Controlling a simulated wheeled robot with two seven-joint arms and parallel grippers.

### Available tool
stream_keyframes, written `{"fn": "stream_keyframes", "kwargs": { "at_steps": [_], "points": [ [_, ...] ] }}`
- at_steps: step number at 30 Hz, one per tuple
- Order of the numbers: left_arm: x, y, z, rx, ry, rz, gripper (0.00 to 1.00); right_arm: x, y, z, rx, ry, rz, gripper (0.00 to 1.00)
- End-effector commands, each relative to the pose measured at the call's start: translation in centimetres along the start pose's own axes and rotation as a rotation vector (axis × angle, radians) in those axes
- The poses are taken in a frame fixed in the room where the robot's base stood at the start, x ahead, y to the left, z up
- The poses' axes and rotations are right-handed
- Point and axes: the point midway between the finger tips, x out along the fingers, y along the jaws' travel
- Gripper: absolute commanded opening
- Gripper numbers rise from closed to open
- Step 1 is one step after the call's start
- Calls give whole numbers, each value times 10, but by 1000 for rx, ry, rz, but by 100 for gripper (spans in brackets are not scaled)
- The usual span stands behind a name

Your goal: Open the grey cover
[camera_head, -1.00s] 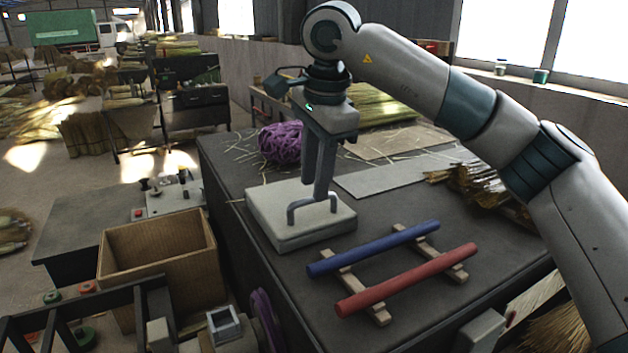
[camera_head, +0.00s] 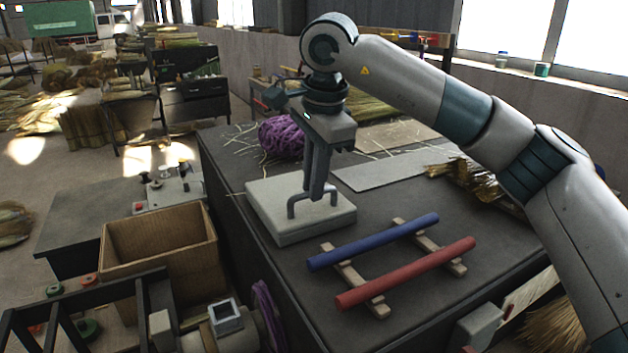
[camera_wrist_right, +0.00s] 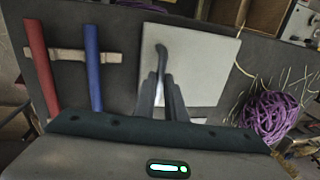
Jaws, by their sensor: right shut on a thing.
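The grey cover (camera_head: 270,222) is a flat pale box lid with an arched handle (camera_head: 291,205) on top. It lies on the dark table and looks level. My right gripper (camera_head: 317,194) reaches down from above, shut on the handle. In the right wrist view my gripper (camera_wrist_right: 162,108) closes on the handle, over the pale cover (camera_wrist_right: 205,65). What is under the cover is hidden. My left gripper does not show.
A blue rod (camera_head: 375,241) and a red rod (camera_head: 405,273) lie on wooden rests just right of the cover. Purple twine (camera_head: 281,137) sits behind it. An open wooden box (camera_head: 160,243) stands left of the table. A flat grey sheet (camera_head: 395,170) lies behind right.

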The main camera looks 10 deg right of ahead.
Motion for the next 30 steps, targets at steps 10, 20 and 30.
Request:
{"fn": "stream_keyframes", "kwargs": {
  "at_steps": [10, 20, 30],
  "points": [
    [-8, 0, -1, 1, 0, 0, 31, -20, -16, 0, 2, 1, -4, 0],
    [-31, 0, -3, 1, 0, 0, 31, -51, -52, 0, 4, 2, -4, 0],
    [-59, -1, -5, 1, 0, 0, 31, -66, -88, 0, 1, 0, -1, 0]
  ]
}}
